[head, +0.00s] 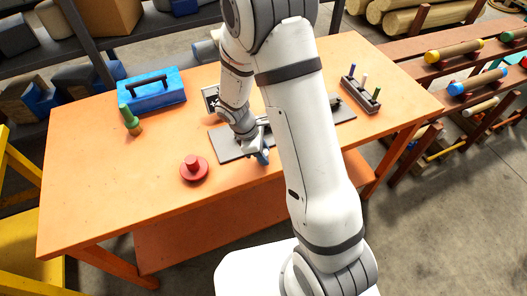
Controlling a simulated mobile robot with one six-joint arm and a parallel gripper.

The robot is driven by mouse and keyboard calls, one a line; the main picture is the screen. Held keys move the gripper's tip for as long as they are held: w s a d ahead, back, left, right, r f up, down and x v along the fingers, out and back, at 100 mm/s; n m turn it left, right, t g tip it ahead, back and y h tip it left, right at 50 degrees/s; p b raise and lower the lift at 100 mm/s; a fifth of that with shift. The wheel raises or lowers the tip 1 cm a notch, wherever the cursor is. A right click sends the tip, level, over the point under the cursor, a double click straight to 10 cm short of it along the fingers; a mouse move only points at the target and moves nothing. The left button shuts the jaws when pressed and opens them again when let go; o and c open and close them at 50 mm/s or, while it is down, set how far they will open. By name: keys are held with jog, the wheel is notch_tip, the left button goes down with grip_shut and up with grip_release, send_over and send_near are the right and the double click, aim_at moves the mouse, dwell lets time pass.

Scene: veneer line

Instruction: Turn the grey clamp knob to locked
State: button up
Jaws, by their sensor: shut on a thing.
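A dark grey plate (228,148) lies on the orange bench, partly behind my arm. My gripper (259,153) is low over its front edge, pointing down. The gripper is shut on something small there. This looks to be the grey clamp knob, but the fingers and wrist hide most of it, and I cannot read its turn or a locked mark. A small blue-grey part (263,157) shows at the fingertips.
On the orange bench (100,190) stand a red round piece (193,171), a green-topped peg (130,120), a blue toolbox (151,92) and a dark rack with pegs (360,96). The bench's front left is clear. A log rack (440,75) stands at right.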

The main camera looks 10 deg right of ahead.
jog(key=shift+m, duration=0.4)
jog(key=shift+c, duration=0.4)
jog(key=m, duration=0.2)
jog(key=m+g+b, duration=0.1)
jog(key=shift+m+g+y, duration=0.3)
jog(key=shift+m, duration=0.1)
jog(key=m+g+y+b, duration=0.1)
jog(key=m, duration=0.3)
jog(key=shift+m, duration=0.3)
jog(key=m+y, duration=0.1)
jog(key=m, duration=0.1)
jog(key=m+y+b, duration=0.1)
jog(key=m, duration=0.1)
jog(key=shift+s+a+g+b, duration=0.1)
jog(key=shift+g+b, duration=0.2)
jog(key=shift+a+m+y+b, duration=0.1)
jog(key=shift+m+y+b, duration=0.6)
jog(key=shift+m, duration=1.7)
jog(key=o, duration=1)
jog(key=shift+r, duration=0.1)
jog(key=v, duration=0.7)
jog(key=shift+d+r, duration=0.2)
jog(key=shift+r, duration=0.1)
